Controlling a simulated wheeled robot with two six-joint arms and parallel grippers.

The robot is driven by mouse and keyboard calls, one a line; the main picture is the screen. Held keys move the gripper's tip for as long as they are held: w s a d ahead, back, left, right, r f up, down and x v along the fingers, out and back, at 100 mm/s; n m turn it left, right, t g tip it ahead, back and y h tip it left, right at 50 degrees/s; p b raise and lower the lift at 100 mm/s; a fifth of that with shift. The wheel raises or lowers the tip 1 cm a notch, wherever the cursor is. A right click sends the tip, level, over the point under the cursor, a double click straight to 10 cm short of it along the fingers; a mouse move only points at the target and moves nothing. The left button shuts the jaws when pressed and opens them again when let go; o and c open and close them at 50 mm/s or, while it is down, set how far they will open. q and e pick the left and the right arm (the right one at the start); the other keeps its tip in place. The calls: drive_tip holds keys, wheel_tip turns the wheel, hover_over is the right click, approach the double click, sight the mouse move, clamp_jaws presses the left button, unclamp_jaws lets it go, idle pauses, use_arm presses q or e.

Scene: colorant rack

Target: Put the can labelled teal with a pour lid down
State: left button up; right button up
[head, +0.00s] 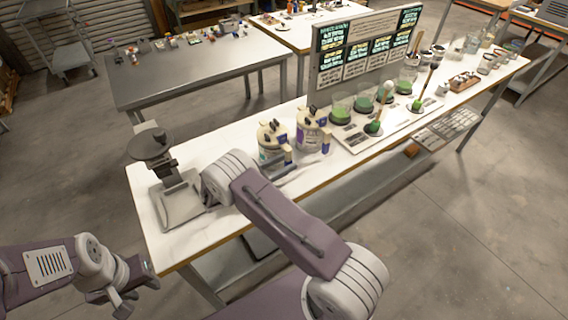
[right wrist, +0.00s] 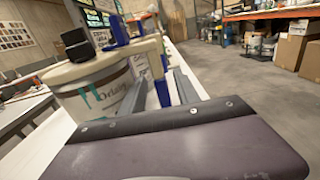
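The teal-labelled can (head: 270,156) has a cream pour lid with a black cap and a blue handle. It is upright at or just above the white bench; a gap under it cannot be made out. The can fills the left of the right wrist view (right wrist: 95,95), with its teal mark and lettering showing. My right gripper (head: 287,168) has its grey fingers (right wrist: 158,92) on either side of the blue handle, apparently shut on it. My left gripper (head: 138,283) hangs off the bench at lower left; its fingers are too unclear to read.
A similar can with a purple label (head: 311,134) stands close right of the teal can. A scale-like stand (head: 180,200) is at the bench's left end. Green-filled containers (head: 341,114) and a sign board (head: 362,50) are farther right. Bare white bench (head: 215,228) lies at the front left.

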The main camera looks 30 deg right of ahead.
drive_tip(key=shift+r, duration=0.2)
drive_tip(key=a+b, duration=0.1)
drive_tip(key=a, duration=0.2)
drive_tip(key=a+b, duration=0.1)
drive_tip(key=a, duration=0.3)
drive_tip(key=a+b, duration=0.1)
drive_tip(key=a, duration=0.2)
drive_tip(key=shift+s+a+f, duration=0.2)
drive_tip(key=shift+s+a, duration=0.2)
drive_tip(key=shift+s+a+r, duration=0.1)
drive_tip(key=shift+a, duration=0.45)
drive_tip(key=s+d+m+g+y, duration=0.1)
drive_tip(key=y, duration=0.1)
drive_tip(key=s+d+f+m+g+y, duration=0.1)
drive_tip(key=s+d, duration=0.1)
drive_tip(key=s+d+m+g+y, duration=0.1)
drive_tip(key=s+d+y, duration=0.1)
drive_tip(key=shift+f+m+y, duration=0.3)
drive_tip(key=shift+f, duration=0.1)
drive_tip(key=s+a+m+t+y, duration=0.3)
drive_tip(key=s+a+m+y, duration=0.1)
drive_tip(key=s+m+y, duration=0.8)
drive_tip(key=m, duration=0.3)
drive_tip(key=shift+s+f+m+y, duration=0.2)
drive_tip(key=shift+f+m+y, duration=0.1)
drive_tip(key=shift+f, duration=0.05)
